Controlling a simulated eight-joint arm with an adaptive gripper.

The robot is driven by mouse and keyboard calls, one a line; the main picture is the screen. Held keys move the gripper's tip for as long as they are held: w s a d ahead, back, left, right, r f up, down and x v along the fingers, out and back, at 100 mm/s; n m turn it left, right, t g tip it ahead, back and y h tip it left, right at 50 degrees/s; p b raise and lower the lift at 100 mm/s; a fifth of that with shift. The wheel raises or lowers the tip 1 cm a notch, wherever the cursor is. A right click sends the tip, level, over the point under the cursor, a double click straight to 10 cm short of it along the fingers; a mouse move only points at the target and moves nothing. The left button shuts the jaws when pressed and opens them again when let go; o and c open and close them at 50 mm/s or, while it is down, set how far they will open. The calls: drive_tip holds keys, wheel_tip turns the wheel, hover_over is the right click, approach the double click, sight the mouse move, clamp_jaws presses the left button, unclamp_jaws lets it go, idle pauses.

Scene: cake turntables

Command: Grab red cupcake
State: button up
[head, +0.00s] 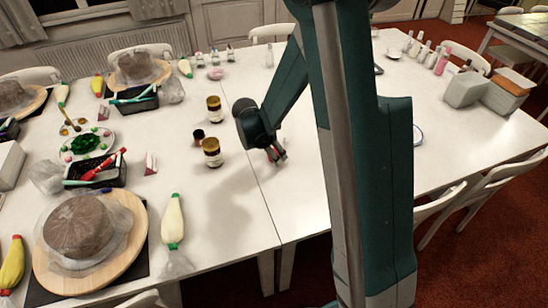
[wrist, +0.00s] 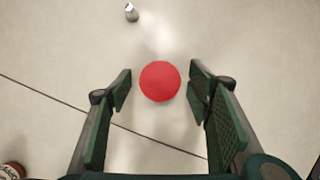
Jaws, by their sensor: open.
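The red cupcake shows in the wrist view as a round red top (wrist: 160,81) on the white table. My gripper (wrist: 160,90) is open, with one finger on each side of the red top and a gap on both sides. How high the fingers are above the table is hard to tell. In the head view my gripper (head: 277,155) is low over the table, right of the seam, and a small reddish patch shows at its tips. My arm hides part of the table there.
A small white bottle (wrist: 131,12) stands beyond the red top. Cakes on round boards (head: 120,270) and black trays (head: 95,172) fill the left side. White boxes (head: 464,90) stand at the right.

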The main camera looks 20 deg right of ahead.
idle(0.4)
drive_tip(key=c, duration=1)
drive_tip(key=shift+r, duration=0.15)
drive_tip(key=shift+r+p, duration=1.15)
drive_tip(key=shift+r, duration=3.75)
